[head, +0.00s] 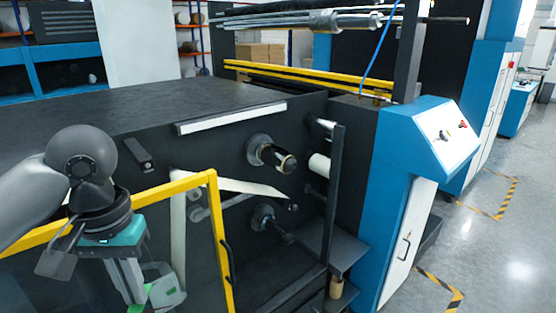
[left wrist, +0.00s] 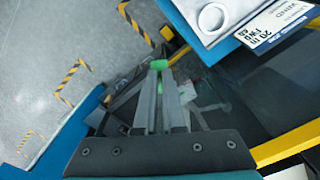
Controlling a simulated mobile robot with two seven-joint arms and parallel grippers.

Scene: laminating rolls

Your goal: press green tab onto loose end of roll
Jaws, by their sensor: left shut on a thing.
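My left gripper (head: 134,298) points down at the lower left, in front of the machine and left of the yellow frame. In the left wrist view its two long fingers (left wrist: 160,95) are close together, with a small bright green tab (left wrist: 158,64) at their tips. A pale web (head: 245,186) runs across the machine's side, and a pale strip (head: 178,225) hangs behind the yellow frame. A white roll (head: 319,165) sits at the right. I cannot tell which part is the loose end. My right gripper is not in view.
The yellow frame (head: 217,225) stands between my gripper and the rollers. Dark-tipped spindles (head: 277,157) stick out of the machine. A blue and white control cabinet (head: 412,160) stands at right. A white surface with a ring (left wrist: 213,17) is close in the wrist view.

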